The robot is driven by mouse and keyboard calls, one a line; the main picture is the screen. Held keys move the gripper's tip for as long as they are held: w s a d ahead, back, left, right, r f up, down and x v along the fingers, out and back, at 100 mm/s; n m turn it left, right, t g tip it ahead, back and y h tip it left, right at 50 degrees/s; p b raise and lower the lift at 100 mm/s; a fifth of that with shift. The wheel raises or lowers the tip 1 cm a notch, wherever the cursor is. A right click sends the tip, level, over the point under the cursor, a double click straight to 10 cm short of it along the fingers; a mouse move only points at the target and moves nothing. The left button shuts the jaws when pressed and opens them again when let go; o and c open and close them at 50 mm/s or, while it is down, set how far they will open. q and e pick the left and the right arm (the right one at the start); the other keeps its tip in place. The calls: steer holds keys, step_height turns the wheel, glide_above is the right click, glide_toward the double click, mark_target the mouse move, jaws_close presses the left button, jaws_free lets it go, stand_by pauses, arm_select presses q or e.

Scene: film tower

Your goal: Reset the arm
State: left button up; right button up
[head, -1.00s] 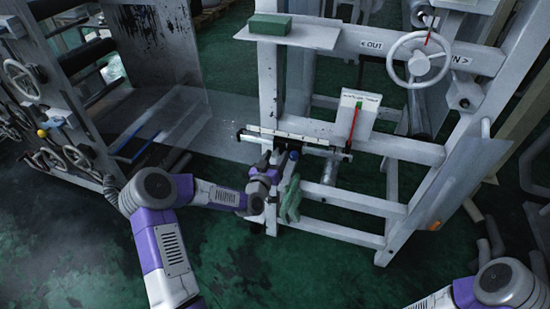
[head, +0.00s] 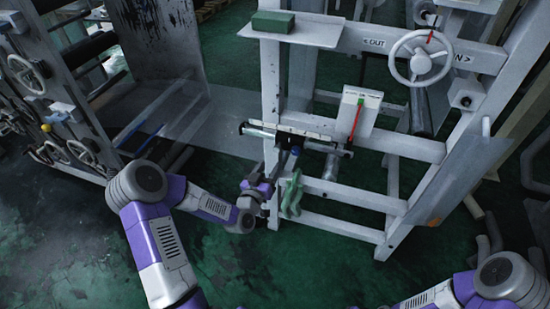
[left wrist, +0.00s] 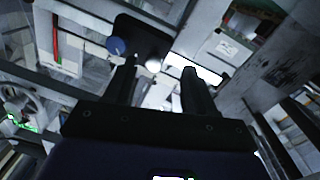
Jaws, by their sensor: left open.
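My left arm comes in from the left in the head view, bent at the elbow. Its gripper (head: 272,180) is beside the lower front of the white machine frame, close to a small blue knob (head: 294,152). In the left wrist view my left gripper (left wrist: 160,78) has its two dark fingers apart with nothing held between them. The blue knob (left wrist: 116,46) shows just beyond the left finger; I cannot tell whether they touch. Part of my right arm (head: 480,290) shows at the lower right of the head view. Its gripper is out of view.
The white frame (head: 400,146) carries a handwheel (head: 420,58), a gauge panel with a red pointer (head: 357,115) and a shelf with a green block (head: 273,22). A green hose (head: 291,196) hangs by my left gripper. Another machine with wheels (head: 60,100) stands left. Green floor lies between.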

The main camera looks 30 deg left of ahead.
arm_select(q)
steer(key=s+d+f+g+h+p, duration=0.3)
steer(key=s+d+f+g+h, duration=0.35)
steer(key=d+f, duration=0.7)
steer(key=s+d+f+g, duration=0.2)
steer(key=s+g, duration=0.1)
steer(key=s, duration=0.3)
steer(key=s+d+f+g+y+p, duration=0.1)
steer(key=s+d+f+g, duration=0.1)
steer(key=s+g, duration=0.2)
steer(key=s+d+f+g, duration=0.2)
steer(key=s+g, duration=0.2)
steer(key=s, duration=0.6)
steer(key=shift+s+f+m+p, duration=0.15)
steer(key=shift+f+m+p, duration=0.15)
steer(key=shift+p, duration=0.05)
steer(key=shift+c, duration=0.3)
